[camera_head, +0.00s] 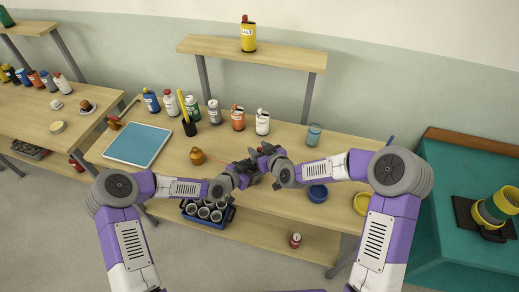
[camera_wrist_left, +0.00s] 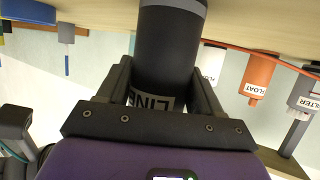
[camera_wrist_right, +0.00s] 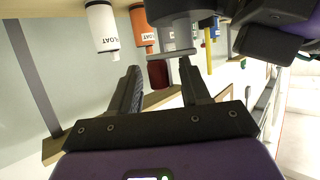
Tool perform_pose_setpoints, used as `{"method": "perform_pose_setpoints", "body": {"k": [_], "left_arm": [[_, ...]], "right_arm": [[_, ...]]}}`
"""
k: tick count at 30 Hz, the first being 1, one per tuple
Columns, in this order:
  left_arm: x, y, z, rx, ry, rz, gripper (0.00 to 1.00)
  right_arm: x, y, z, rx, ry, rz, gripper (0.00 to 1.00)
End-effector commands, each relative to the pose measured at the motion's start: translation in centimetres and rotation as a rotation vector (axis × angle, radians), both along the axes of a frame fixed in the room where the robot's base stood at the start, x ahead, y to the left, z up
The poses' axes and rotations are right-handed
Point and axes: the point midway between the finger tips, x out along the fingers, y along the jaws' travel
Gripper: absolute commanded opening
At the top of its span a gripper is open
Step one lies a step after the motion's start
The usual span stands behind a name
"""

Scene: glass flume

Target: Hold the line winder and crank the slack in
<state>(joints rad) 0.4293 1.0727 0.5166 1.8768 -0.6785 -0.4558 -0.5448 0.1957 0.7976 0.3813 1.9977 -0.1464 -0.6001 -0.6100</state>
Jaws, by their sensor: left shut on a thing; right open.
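The line winder is a dark cylinder (camera_wrist_left: 170,45) with a grey band and a white "LINE" label, seen close up in the left wrist view. My left gripper (camera_wrist_left: 160,85) is shut around it; this gripper also shows above the table in the head view (camera_head: 241,173). In the right wrist view, the winder's grey end (camera_wrist_right: 180,10) carries a grey crank bar with a dark red knob (camera_wrist_right: 158,74). My right gripper (camera_wrist_right: 159,70) is open, its fingers on either side of the knob; contact is unclear. In the head view the grippers largely hide the winder.
A thin orange line (camera_wrist_left: 260,52) runs off rightward in the left wrist view. Several bottles stand along the table's back. A crate (camera_head: 208,215) sits below.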

Motion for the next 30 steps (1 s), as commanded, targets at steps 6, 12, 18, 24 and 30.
{"method": "perform_pose_setpoints", "body": {"k": [6, 12, 18, 24, 30], "left_arm": [[0.01, -0.01, 0.03, 0.0, 0.0, 0.0, 0.3], [0.0, -0.02, 0.03, -0.001, -0.001, 0.0, 0.3], [0.01, -0.01, 0.03, -0.001, -0.001, 0.0, 0.3], [0.02, 0.0, 0.03, -0.001, -0.001, 0.0, 0.3], [0.01, -0.02, 0.03, -0.001, -0.001, 0.0, 0.3]], "right_arm": [[-0.01, 0.0, 0.0, 0.0, 0.0, 0.0, 0.4], [-0.02, 0.01, 0.02, 0.0, 0.0, 0.001, 0.1], [-0.04, 0.02, 0.02, 0.0, 0.0, 0.0, 0.0], [-0.15, 0.2, 0.02, 0.002, 0.002, -0.026, 0.0], [-0.44, 0.27, 0.03, 0.003, 0.002, -0.124, 0.0]]}}
